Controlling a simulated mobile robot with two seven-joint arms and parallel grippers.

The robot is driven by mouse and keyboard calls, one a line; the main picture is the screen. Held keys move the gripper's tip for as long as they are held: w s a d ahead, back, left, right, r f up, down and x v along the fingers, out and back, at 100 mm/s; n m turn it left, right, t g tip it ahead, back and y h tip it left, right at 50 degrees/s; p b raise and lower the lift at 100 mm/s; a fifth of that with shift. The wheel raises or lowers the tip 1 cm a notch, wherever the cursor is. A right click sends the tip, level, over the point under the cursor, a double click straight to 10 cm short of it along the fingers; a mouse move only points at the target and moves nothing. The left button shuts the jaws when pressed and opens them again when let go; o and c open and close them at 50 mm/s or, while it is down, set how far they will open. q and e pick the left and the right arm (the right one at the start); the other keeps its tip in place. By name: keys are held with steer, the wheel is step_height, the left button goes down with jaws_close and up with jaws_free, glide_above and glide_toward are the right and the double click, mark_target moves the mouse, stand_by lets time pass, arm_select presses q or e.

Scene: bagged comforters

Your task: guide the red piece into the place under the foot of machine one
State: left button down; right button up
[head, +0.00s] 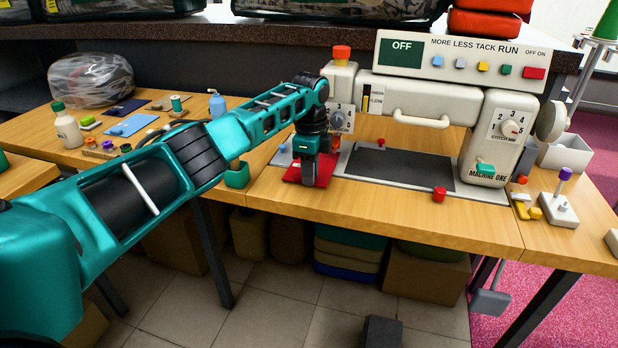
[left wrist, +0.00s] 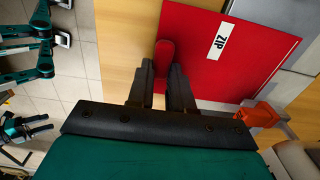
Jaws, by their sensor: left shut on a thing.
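The red piece (head: 325,168) lies flat at the left end of machine one's bed, partly covered by my gripper. In the left wrist view the red piece (left wrist: 260,55) has a white ZIP label and a raised rounded red tab. My left gripper (head: 307,172) points down over it; in the left wrist view its fingers (left wrist: 165,68) are closed about the tab. Machine one (head: 485,140) is cream, with its head (head: 340,110) just above and right of my gripper.
A dark plate (head: 400,165) lies in the machine bed, with a red knob (head: 439,194) at its front edge. Left of my arm are a bottle (head: 67,125), a blue sheet (head: 131,125) and small items. A purple-topped lever (head: 562,195) stands at right.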

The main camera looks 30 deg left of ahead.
arm_select(q)
steer(key=shift+w+b, duration=0.25)
steer(key=shift+b, duration=0.15)
arm_select(e)
steer(key=shift+f, duration=0.6)
arm_select(q)
steer(key=shift+f, duration=0.1)
arm_select(e)
steer(key=shift+r, duration=0.2)
arm_select(q)
steer(key=shift+c, duration=1.5)
jaws_free()
arm_select(e)
steer(key=shift+a+r, duration=0.1)
arm_select(q)
step_height(320, 180, up, 3)
steer(key=p, duration=0.3)
steer(key=shift+f, duration=0.2)
steer(key=shift+r+p, duration=2.2)
steer(key=shift+p, duration=0.4)
arm_select(e)
step_height(320, 180, up, 8)
steer(key=shift+w+a+r, duration=0.15)
steer(key=shift+r, duration=0.05)
